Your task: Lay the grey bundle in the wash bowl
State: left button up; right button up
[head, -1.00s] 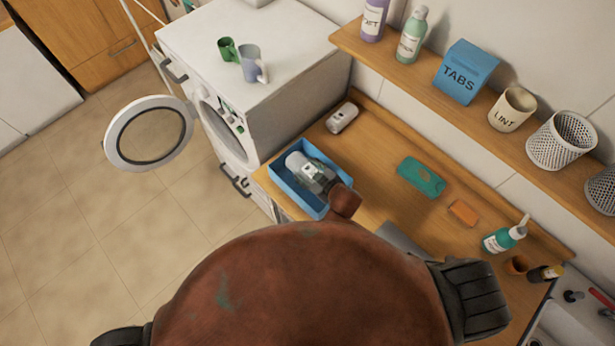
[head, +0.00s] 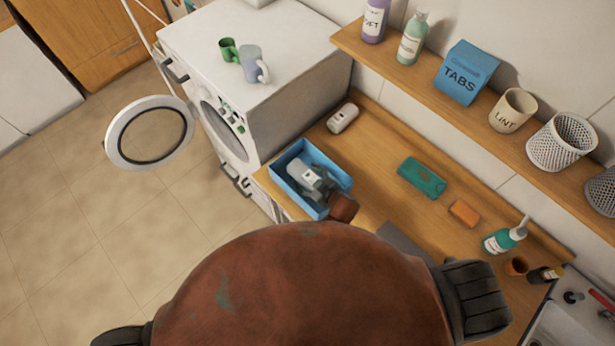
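The wash bowl appears as a blue, rectangular, open basin (head: 338,178) on the wooden counter, beside the washing machine. My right gripper (head: 316,184) is over and partly inside it, with its reddish-brown wrist at the basin's near right side. A pale grey, rounded bundle (head: 301,168) shows at the gripper's fingers, within the basin's outline. The fingertips are mostly hidden, but the bundle moves along with the gripper. Whether it touches the basin floor cannot be seen. My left gripper is out of view.
A white washing machine (head: 285,75) with its round door (head: 110,145) open stands left of the counter. A loaded shelf (head: 415,75) runs behind.

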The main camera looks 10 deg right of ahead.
jog(key=v, duration=1.2)
jog(key=shift+b, duration=0.45)
jog(key=shift+r, duration=0.15)
